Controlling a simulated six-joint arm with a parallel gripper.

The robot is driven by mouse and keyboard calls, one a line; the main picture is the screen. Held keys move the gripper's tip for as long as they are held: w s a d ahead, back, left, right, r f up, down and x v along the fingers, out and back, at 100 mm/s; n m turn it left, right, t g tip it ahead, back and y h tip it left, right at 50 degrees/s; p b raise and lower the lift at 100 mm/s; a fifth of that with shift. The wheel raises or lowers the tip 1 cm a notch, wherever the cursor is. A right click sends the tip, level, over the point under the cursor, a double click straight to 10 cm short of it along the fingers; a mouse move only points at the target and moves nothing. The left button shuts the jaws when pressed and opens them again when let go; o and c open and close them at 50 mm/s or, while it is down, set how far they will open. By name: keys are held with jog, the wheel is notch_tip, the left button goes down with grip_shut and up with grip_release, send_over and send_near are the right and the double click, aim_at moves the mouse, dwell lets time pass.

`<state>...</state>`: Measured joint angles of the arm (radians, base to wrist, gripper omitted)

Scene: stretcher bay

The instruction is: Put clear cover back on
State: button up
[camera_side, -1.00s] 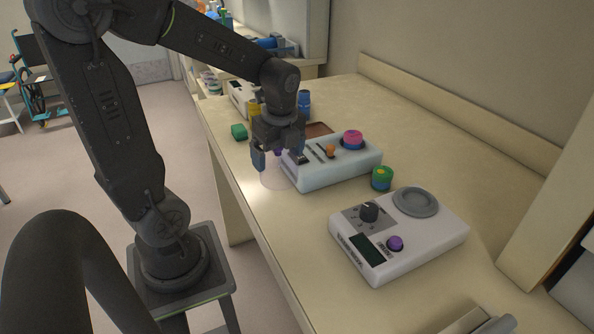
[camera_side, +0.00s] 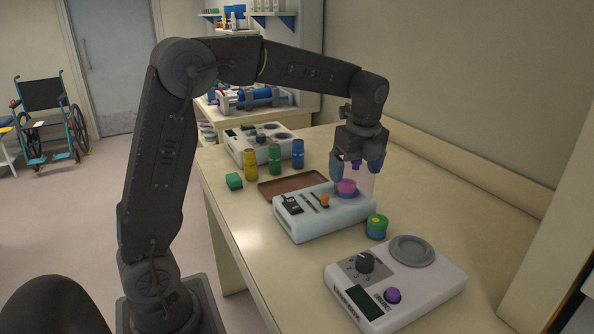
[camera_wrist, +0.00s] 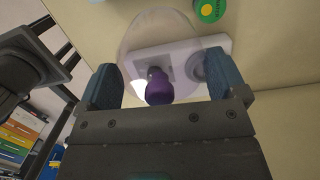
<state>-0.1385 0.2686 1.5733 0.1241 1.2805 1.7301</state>
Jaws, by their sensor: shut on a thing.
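I cannot tell whether the cover touches the box.
A green-and-blue round piece (camera_side: 377,226) stands close to the box's right. A white unit (camera_side: 398,283) with a grey dish is in front. The right tabletop is clear.

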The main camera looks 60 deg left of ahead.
jog(key=w+d+f+m, duration=0.1)
jog(key=w+d, duration=0.3)
jog(key=d, duration=0.2)
jog(key=w+d+m, duration=0.1)
jog(key=w+d, duration=0.3)
jog(key=d, duration=0.3)
jog(key=shift+s+a+f, duration=0.1)
jog(key=shift+s+f, duration=0.05)
jog(key=shift+f, duration=3.15)
jog(key=shift+f, duration=0.2)
jog(key=o, duration=0.6)
jog(key=shift+o, duration=0.2)
notch_tip(320, 180, up, 7)
